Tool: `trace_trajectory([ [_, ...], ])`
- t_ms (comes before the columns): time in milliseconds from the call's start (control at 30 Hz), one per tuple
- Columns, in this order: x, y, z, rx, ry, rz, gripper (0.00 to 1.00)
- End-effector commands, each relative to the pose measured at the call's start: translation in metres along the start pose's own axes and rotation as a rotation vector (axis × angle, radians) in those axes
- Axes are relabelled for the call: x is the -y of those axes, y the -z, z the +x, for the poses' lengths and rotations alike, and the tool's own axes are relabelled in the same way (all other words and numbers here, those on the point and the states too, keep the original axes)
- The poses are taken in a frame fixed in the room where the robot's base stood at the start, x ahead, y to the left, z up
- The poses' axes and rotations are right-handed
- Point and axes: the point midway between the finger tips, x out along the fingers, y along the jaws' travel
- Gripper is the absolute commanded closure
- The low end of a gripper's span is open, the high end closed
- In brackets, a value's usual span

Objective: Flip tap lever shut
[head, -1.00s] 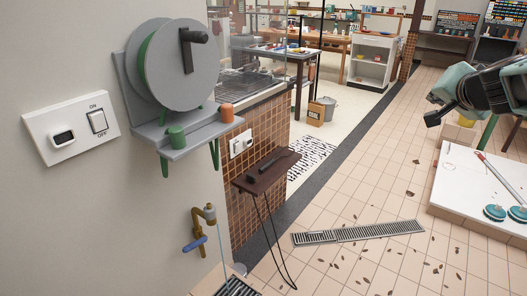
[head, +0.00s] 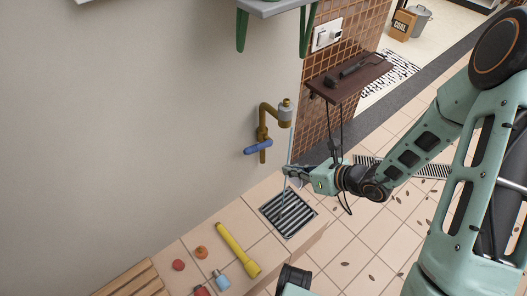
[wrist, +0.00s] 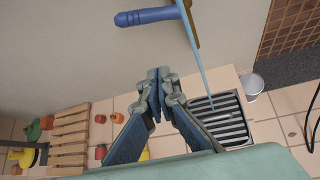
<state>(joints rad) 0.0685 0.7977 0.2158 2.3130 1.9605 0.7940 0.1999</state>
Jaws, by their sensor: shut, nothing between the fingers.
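The brass tap (head: 268,115) is fixed to the grey wall, and its blue lever (head: 258,147) sticks out to the left, roughly level. A thin stream of water (head: 290,150) runs down from the spout to the drain grate (head: 288,212). In the wrist view the blue lever (wrist: 147,16) is at the top, above and apart from my fingertips, with the water stream (wrist: 195,55) to the right. My gripper (head: 288,173) is shut and empty, below and right of the lever, close to the stream in the head view; it also shows in the wrist view (wrist: 158,78).
A yellow torch-like tool (head: 237,248), small red and orange items and a blue-capped bottle (head: 221,280) lie on the tiled ledge. A wooden slatted rack (head: 130,282) is at the left. A dark shelf (head: 345,78) juts out behind my gripper, with cables hanging. The wall left of the tap is clear.

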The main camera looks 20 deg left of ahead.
Motion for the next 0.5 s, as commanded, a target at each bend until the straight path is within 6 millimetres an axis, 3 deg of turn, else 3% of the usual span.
trace_trajectory([
  [167, -0.018, 0.004, 0.015, 0.045, -0.026, 0.126, 1.0],
  [500, -0.018, 0.003, 0.016, 0.046, -0.027, 0.128, 1.0],
])
